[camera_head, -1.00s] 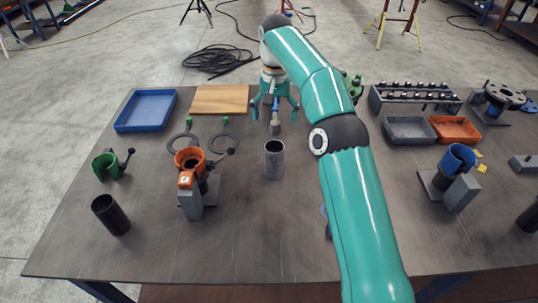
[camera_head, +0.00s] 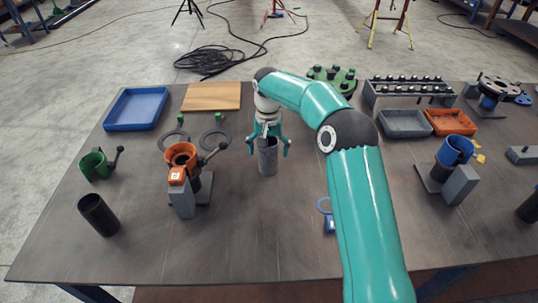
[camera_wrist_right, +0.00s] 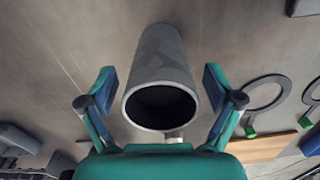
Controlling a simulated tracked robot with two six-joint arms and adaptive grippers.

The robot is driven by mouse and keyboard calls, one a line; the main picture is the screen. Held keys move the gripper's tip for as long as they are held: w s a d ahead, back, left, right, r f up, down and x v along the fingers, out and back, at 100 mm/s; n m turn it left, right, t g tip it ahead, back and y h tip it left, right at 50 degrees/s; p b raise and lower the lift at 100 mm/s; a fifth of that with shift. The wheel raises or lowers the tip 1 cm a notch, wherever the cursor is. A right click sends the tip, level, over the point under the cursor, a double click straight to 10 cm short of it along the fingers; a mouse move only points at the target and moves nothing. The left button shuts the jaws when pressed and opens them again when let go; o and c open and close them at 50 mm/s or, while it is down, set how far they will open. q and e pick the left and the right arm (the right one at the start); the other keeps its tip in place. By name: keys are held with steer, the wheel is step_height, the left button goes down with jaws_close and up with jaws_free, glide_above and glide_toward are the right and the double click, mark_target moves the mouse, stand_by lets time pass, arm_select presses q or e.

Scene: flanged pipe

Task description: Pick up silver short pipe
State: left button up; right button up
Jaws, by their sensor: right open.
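The silver short pipe (camera_head: 268,160) stands upright near the middle of the table in the head view. In the right wrist view the pipe (camera_wrist_right: 160,80) shows its dark open end between the two fingers. My right gripper (camera_head: 268,150) is open around the top of the pipe, one finger on each side. In the right wrist view, gaps show between both fingers of the gripper (camera_wrist_right: 160,88) and the pipe wall. My left gripper is not in view.
An orange clamp stand (camera_head: 182,180) and flat grey rings (camera_head: 215,140) are left of the silver pipe. A blue tray (camera_head: 137,109) and wooden board (camera_head: 212,97) lie behind. The table front is mostly clear.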

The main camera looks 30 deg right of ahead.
steer(key=shift+f, duration=0.95)
steer(key=shift+c, duration=0.2)
steer(key=shift+s, duration=0.15)
steer(key=c, duration=1.4)
steer(key=shift+o, duration=0.2)
